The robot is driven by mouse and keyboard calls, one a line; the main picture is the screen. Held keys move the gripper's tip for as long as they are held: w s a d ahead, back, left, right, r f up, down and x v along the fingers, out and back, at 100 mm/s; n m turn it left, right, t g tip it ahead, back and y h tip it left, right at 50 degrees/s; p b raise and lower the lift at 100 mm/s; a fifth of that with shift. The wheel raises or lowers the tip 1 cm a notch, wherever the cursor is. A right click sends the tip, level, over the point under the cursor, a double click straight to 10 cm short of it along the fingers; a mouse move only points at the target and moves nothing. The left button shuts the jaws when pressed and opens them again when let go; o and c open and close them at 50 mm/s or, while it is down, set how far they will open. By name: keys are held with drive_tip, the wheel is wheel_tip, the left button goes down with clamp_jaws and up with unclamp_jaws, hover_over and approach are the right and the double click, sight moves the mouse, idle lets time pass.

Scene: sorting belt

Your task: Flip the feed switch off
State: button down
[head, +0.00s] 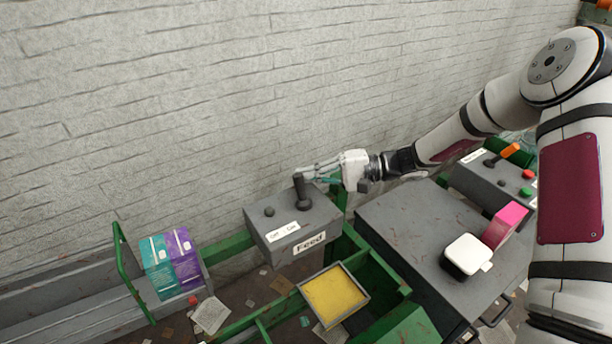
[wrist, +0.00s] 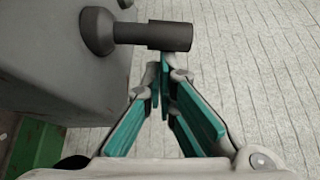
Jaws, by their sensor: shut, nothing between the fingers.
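The feed switch is a dark lever (head: 301,193) on top of a grey box (head: 318,221) with a "Feed" label on its front. A white label with two small words, too small to read surely, lies in front of the lever. In the wrist view the lever (wrist: 155,35) sticks out sideways from its round base. My gripper (head: 304,174) is shut and empty, with its fingertips close to the lever's upper end. In the wrist view the teal-padded fingers (wrist: 163,76) meet just below the lever; I cannot tell whether they touch it.
A small dark knob (head: 269,212) sits left of the lever. Teal (head: 157,268) and purple (head: 184,254) cartons stand at left. A yellow-filled tray (head: 336,294) lies in front. A grey cabinet (head: 400,225) bears a white-and-black item (head: 467,254) and a pink block (head: 504,225). A brick wall stands behind.

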drive_tip(key=n+y, duration=0.1)
drive_tip(key=s+d+r+n+y+p, duration=0.1)
drive_tip(key=n, duration=0.1)
drive_tip(key=shift+s, duration=0.25)
drive_tip(key=n, duration=0.1)
drive_tip(key=s+n+y, duration=0.1)
drive_tip(key=n, duration=0.1)
drive_tip(key=shift+d+r+g+p, duration=0.2)
drive_tip(key=shift+d+g+p, duration=0.1)
drive_tip(key=shift+d+p, duration=0.05)
drive_tip(key=shift+s+d, duration=0.1)
drive_tip(key=shift+s, duration=0.15)
drive_tip(key=shift+s+d, duration=0.1)
drive_tip(key=shift+w+r, duration=0.2)
drive_tip(key=shift+w, duration=0.2)
drive_tip(key=shift+w+a+r+b, duration=0.15)
drive_tip(key=shift+w+a+r, duration=0.15)
drive_tip(key=shift+w, duration=0.35)
drive_tip(key=shift+w+a+r+b, duration=0.15)
drive_tip(key=shift+w+a+r, duration=0.15)
drive_tip(key=shift+w, duration=0.3)
drive_tip(key=w+d+f+b, duration=0.1)
drive_tip(key=d+f+b, duration=0.1)
drive_tip(key=d, duration=0.7)
drive_tip(key=shift+d, duration=0.3)
